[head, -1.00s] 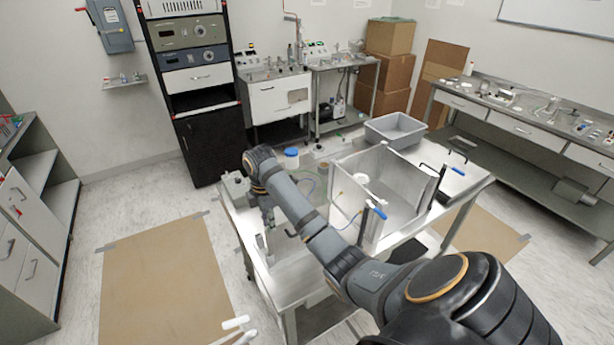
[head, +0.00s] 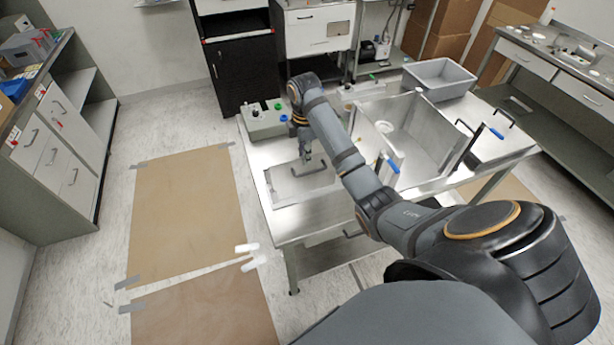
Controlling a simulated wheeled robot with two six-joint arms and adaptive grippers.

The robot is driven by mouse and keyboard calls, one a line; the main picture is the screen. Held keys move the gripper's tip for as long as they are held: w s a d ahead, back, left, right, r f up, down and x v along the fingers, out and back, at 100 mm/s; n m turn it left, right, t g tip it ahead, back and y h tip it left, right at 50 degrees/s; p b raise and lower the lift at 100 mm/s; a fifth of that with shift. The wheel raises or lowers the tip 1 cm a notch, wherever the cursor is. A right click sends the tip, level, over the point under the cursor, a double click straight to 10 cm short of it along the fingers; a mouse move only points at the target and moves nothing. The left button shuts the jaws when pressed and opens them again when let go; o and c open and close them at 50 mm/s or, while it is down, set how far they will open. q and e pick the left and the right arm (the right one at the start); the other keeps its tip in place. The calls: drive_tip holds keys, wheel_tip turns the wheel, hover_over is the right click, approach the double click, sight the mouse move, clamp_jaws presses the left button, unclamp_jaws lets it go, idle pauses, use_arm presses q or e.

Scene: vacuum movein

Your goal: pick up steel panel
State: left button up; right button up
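A flat, shiny steel panel (head: 287,189) with a dark bar handle (head: 308,169) lies on the left part of the steel table (head: 318,222). My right gripper (head: 306,158) points down right at the handle. It is small here and overlaps the handle, so I cannot tell whether its fingers are open or touching the bar. My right arm reaches in from the lower right, hiding part of the table. My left gripper is not in view.
An open steel chamber (head: 425,136) with black handles and blue-tipped levers stands right of my forearm. A grey control box (head: 264,122) sits at the table's back left, a grey bin (head: 438,80) at the back right. Brown floor mats (head: 190,215) lie left.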

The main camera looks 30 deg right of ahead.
wheel_tip(320, 180, down, 3)
drive_tip(key=p, duration=0.2)
hover_over(309, 180)
wheel_tip(309, 180, down, 5)
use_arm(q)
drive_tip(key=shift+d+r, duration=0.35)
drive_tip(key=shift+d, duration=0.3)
use_arm(e)
drive_tip(key=shift+w+a+f, duration=0.3)
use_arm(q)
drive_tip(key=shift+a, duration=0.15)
use_arm(e)
clamp_jaws()
drive_tip(key=shift+r, duration=0.1)
